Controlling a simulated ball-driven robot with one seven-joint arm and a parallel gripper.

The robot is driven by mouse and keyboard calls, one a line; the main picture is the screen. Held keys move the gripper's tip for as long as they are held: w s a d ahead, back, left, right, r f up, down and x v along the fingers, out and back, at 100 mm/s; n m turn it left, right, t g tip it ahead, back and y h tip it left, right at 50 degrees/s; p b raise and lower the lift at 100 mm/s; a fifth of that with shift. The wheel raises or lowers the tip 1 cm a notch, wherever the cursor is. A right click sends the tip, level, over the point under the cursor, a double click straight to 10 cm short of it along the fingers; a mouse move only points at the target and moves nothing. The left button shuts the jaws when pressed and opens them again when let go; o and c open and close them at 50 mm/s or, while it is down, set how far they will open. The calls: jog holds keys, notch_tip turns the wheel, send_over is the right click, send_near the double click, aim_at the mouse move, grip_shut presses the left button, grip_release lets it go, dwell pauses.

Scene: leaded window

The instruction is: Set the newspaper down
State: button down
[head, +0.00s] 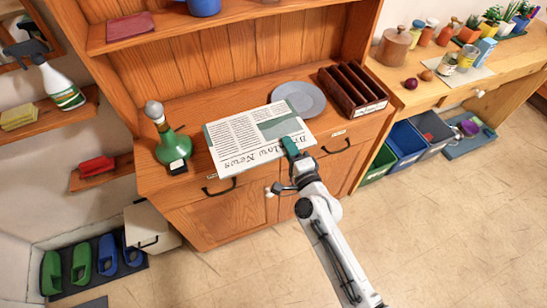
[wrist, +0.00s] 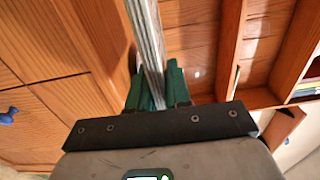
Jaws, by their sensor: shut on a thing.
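The newspaper (head: 255,135), headed "Low News" in part, is a flat folded sheet with printed columns and a grey-green picture block. In the head view it is over the wooden cabinet's counter (head: 235,92), between the green bottle and the grey plate. My gripper (head: 291,147) is shut on its near right edge, with green fingers. In the wrist view the newspaper (wrist: 147,40) shows edge-on as a thin grey band between the fingers (wrist: 157,88). I cannot tell whether its underside touches the counter.
The green bottle (head: 173,148) stands close left of the newspaper. The grey plate (head: 298,98) lies behind its right end, and a dark brown file rack (head: 352,90) stands farther right. An upper shelf (head: 225,28) runs above. Drawer handles (head: 219,188) stick out from the front.

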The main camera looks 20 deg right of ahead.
jog(key=shift+w+a+f, duration=0.45)
jog(key=shift+a+f, duration=0.15)
jog(key=shift+f, duration=0.05)
notch_tip(320, 180, down, 7)
jog(key=w+a+b, duration=0.2)
jog(key=b, duration=0.3)
jog(key=shift+b, duration=0.3)
jog(key=shift+w, duration=0.1)
jog(key=c, duration=1.5)
grip_release()
jog(key=shift+f, duration=0.15)
jog(key=o, duration=0.4)
jog(key=shift+o, duration=0.2)
